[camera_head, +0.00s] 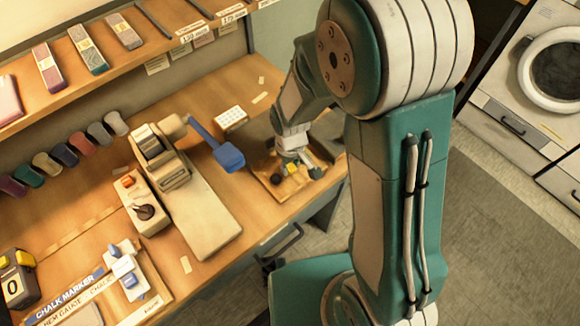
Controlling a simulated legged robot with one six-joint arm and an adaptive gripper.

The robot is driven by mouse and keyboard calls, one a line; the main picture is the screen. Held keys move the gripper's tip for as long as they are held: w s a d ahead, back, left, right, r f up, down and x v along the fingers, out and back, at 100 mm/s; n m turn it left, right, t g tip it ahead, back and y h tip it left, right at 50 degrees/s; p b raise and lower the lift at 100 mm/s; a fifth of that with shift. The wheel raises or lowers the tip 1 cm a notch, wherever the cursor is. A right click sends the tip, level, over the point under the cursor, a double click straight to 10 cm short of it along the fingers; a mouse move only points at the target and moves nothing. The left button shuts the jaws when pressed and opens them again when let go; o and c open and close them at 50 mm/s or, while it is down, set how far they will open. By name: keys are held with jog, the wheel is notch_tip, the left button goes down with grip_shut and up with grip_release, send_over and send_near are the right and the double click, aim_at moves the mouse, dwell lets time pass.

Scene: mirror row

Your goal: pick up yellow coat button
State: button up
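The yellow coat button (290,169) is a small yellow spot on a wooden board (268,184) at the right end of the workbench. A dark round piece (275,179) lies just left of it. My gripper (300,166) points down over the board, close beside and above the yellow button. The fingers are small and partly overlap the pieces on the board. I cannot tell whether they touch the button or how far they are open.
A white button grid (231,119) lies behind. The bench's front edge is close to the board. A washer (550,70) stands at far right.

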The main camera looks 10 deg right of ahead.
aim_at(290, 167)
jog(key=shift+r, duration=0.5)
notch_tip(290, 167, up, 3)
jog(key=shift+f, duration=0.2)
jog(key=s+r, duration=0.9)
jog(key=s, duration=0.5)
jog(key=shift+d+r, duration=0.2)
jog(key=shift+r, duration=0.05)
